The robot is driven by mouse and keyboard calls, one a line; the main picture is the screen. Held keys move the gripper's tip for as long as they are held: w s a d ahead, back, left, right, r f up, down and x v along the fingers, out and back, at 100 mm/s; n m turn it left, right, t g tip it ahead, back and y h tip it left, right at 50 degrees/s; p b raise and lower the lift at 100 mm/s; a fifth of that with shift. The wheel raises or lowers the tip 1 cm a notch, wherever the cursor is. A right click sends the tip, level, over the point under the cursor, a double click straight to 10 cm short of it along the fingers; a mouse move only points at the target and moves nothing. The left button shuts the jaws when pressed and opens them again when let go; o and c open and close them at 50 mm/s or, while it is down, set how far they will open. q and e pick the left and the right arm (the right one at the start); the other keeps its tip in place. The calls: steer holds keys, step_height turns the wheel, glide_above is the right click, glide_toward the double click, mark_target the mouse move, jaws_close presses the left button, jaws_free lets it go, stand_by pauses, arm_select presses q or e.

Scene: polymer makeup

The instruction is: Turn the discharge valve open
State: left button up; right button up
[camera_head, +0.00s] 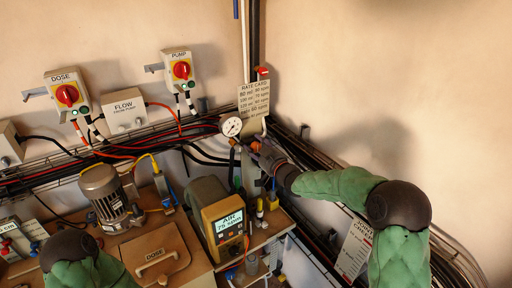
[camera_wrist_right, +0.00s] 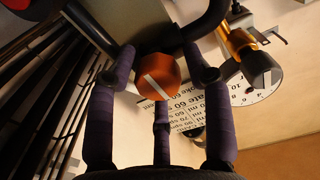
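An orange faceted knob (camera_wrist_right: 158,77) with a white stripe across its face is in the middle of the right wrist view; I take it for the discharge valve's handle. Its stripe lies diagonally. My right gripper (camera_wrist_right: 163,82) has its purple fingers spread around the knob, with visible gaps at the left and right; whether the lower finger touches it I cannot tell. In the head view the right gripper (camera_head: 262,152) is at the pipework below the rate card, and an orange part (camera_head: 256,145) shows beside it. My left gripper is out of view.
A pressure gauge (camera_head: 231,126) and a rate card (camera_head: 254,102) are close to the right gripper. A dark knob on a brass fitting (camera_wrist_right: 262,74) is to the right in the wrist view.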

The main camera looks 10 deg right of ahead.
steer(key=c, duration=0.6)
steer(key=shift+r, duration=0.1)
steer(key=shift+c, duration=0.3)
